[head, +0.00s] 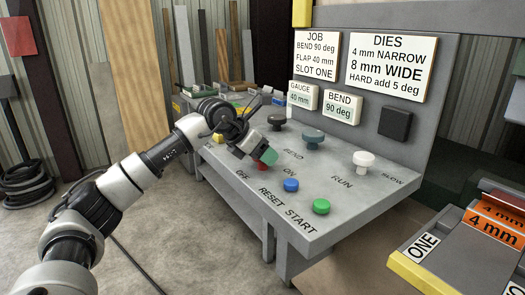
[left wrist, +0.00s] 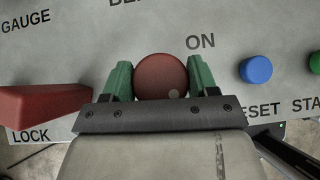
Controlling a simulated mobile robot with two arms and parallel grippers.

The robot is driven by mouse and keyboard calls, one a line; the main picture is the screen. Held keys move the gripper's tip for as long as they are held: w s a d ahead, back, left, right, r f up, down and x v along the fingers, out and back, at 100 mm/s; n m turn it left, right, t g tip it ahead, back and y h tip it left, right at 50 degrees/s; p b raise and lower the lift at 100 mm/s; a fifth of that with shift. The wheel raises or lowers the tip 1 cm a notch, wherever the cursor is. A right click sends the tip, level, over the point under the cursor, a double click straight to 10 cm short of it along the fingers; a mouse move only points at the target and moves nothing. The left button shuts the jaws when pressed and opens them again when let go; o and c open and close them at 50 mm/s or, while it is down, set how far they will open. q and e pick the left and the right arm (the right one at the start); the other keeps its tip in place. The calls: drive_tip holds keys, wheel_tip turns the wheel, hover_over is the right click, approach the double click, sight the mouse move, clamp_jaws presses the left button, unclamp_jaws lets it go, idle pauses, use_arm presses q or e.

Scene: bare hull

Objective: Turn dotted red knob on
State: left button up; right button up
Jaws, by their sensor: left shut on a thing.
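The dotted red knob (left wrist: 158,72) is round and stands on the grey panel (left wrist: 75,50), with a pale dot at its lower right in the left wrist view. The word ON is above and right of it in that view. My left gripper (left wrist: 160,82) is shut on the knob, one green fingertip on each side. In the head view my left gripper (head: 265,156) is down at the panel between OFF and ON, and it mostly hides the knob. My right gripper is not in view.
A blue button (head: 291,185) and a green button (head: 321,206) are right of the gripper. A red block (left wrist: 40,103) by LOCK is left of the gripper.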

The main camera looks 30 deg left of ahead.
use_arm(q)
drive_tip(key=n+t+y, duration=0.1)
drive_tip(key=n+y, duration=0.2)
drive_tip(key=n, duration=0.1)
drive_tip(key=shift+n+y+b, duration=0.3)
drive_tip(key=shift+b, duration=0.1)
drive_tip(key=shift+n+y, duration=0.4)
drive_tip(key=shift+n, duration=0.1)
drive_tip(key=shift+n+y, duration=0.3)
drive_tip(key=shift+n, duration=0.1)
drive_tip(key=shift+n+g+y+b, duration=0.4)
drive_tip(key=shift+n+y+b, duration=0.3)
drive_tip(key=shift+n+y, duration=0.8)
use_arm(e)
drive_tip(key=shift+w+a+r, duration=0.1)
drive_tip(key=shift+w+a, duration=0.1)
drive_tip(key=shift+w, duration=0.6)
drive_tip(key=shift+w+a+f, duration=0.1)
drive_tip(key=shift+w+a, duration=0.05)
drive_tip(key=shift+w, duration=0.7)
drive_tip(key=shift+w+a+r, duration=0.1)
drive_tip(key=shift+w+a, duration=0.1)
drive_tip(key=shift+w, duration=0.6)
use_arm(q)
drive_tip(key=shift+n, duration=0.3)
drive_tip(key=o, duration=0.9)
